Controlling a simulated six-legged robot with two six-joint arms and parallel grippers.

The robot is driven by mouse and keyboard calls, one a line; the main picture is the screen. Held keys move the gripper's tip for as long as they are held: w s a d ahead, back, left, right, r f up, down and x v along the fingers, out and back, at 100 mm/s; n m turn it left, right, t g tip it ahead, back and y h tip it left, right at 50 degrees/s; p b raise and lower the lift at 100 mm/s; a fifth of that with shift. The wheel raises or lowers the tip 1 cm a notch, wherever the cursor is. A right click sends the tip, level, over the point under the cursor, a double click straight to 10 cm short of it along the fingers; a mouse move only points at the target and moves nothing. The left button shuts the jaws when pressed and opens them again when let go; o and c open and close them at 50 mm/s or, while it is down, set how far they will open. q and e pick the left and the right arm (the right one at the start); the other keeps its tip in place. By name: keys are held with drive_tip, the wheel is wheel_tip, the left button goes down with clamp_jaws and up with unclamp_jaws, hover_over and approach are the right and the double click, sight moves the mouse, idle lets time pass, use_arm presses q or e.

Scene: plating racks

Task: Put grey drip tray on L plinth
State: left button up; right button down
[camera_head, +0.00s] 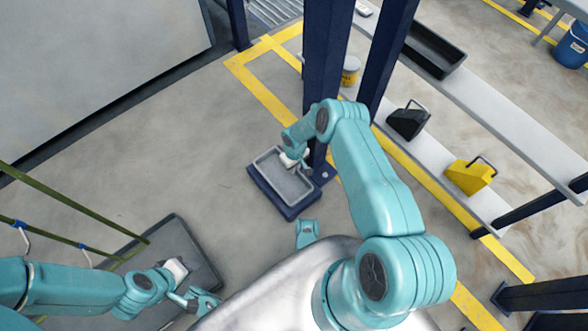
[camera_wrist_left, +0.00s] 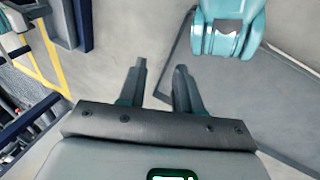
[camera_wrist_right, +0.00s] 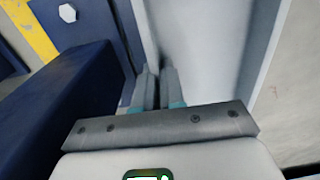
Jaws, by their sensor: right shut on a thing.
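The grey drip tray (camera_head: 284,184) is a shallow rectangular pan, roughly level, over a low dark blue plinth (camera_head: 292,212) in the middle of the head view. Whether it rests fully on the plinth cannot be told. My right gripper (camera_wrist_right: 160,82) is shut on the tray's wall at its right side. The right wrist view shows the tray's pale inside (camera_wrist_right: 205,35) and the blue plinth (camera_wrist_right: 75,105) beside it. My left gripper (camera_wrist_left: 158,82) is open and empty, low at the left, away from the tray.
A dark blue post (camera_head: 325,60) rises close behind the plinth. Shelves at the right hold a black tray (camera_head: 432,50), a black scoop (camera_head: 407,122) and a yellow scoop (camera_head: 470,175). A dark flat tray or mat (camera_head: 205,268) lies near my left arm. Floor left of the plinth is clear.

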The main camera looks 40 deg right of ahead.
drive_tip(key=shift+r, duration=0.15)
drive_tip(key=c, duration=1.2)
unclamp_jaws()
drive_tip(key=shift+c, duration=0.2)
